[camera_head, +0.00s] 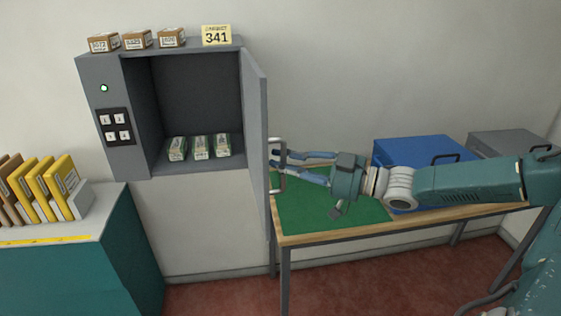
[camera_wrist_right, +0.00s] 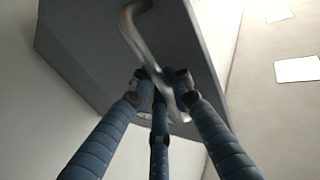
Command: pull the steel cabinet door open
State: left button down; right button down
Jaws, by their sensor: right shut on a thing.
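The steel cabinet (camera_head: 128,75) hangs on the wall at the left of the head view. Its door (camera_head: 255,110) stands wide open, swung out toward me on the right side. The door's handle (camera_head: 283,182) is a pale metal bar on the door's outer face. My right gripper (camera_head: 275,160) is shut on the handle, its blue fingers reaching in from the right. In the right wrist view the fingers close around the handle (camera_wrist_right: 132,30) near its lower end, with the grey door (camera_wrist_right: 85,50) behind. My left gripper is not in view.
Small green-and-white boxes (camera_head: 200,147) stand inside the cabinet. A table with a green mat (camera_head: 330,216), a blue case (camera_head: 415,150) and a grey case (camera_head: 505,143) lies below my right arm.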

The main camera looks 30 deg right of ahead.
jog(key=shift+f, duration=0.3)
jog(key=c, duration=1.8)
grip_release()
jog(key=shift+s, duration=0.1)
jog(key=shift+o, duration=0.7)
jog(key=shift+s+r, duration=0.1)
jog(key=shift+r, duration=0.15)
jog(key=v, duration=1.2)
jog(key=shift+f, duration=0.1)
